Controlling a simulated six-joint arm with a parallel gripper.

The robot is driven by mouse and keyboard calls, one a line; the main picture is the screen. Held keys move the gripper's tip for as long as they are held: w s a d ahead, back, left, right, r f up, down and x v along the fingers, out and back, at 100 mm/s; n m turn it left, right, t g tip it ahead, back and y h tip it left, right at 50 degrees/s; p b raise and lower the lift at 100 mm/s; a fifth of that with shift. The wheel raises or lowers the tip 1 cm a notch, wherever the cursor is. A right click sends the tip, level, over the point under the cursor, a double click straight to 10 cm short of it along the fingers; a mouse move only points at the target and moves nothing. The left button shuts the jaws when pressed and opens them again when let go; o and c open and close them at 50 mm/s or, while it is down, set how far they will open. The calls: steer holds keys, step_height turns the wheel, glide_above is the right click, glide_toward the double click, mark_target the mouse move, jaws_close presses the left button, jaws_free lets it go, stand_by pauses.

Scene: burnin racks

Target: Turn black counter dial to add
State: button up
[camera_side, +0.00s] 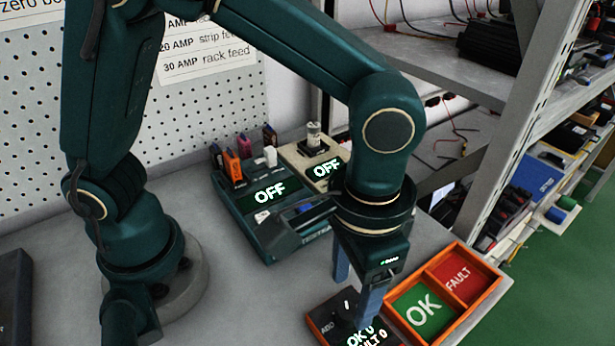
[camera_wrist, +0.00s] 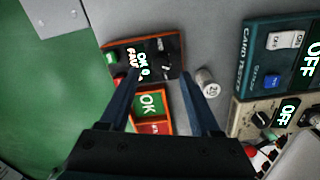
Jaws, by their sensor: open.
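The black counter (camera_side: 327,318) stands at the front of the bench with a lit display reading OK 0 and FAULT 0. Its dark dial (camera_side: 347,304) is on the top face, partly hidden by my gripper. The counter also shows in the wrist view (camera_wrist: 118,46), with its display upside down or sideways and an orange edge. My gripper (camera_side: 356,288) points down above and beside the counter, its two blue-grey fingers apart. In the wrist view the open fingers (camera_wrist: 158,76) straddle the counter's near right part. Whether a finger touches the dial cannot be told.
An orange tray (camera_side: 466,303) with green OK and red FAULT compartments sits right of the counter. A teal tester (camera_side: 240,205) and a beige tester (camera_side: 296,160), both reading OFF, stand behind. A white cylinder marked 20 (camera_wrist: 207,83) stands near the right finger.

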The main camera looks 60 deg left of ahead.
mark_target(348, 311)
steer(key=shift+f, duration=2.15)
jaws_close()
steer(key=n, duration=1.1)
steer(key=shift+n, duration=0.4)
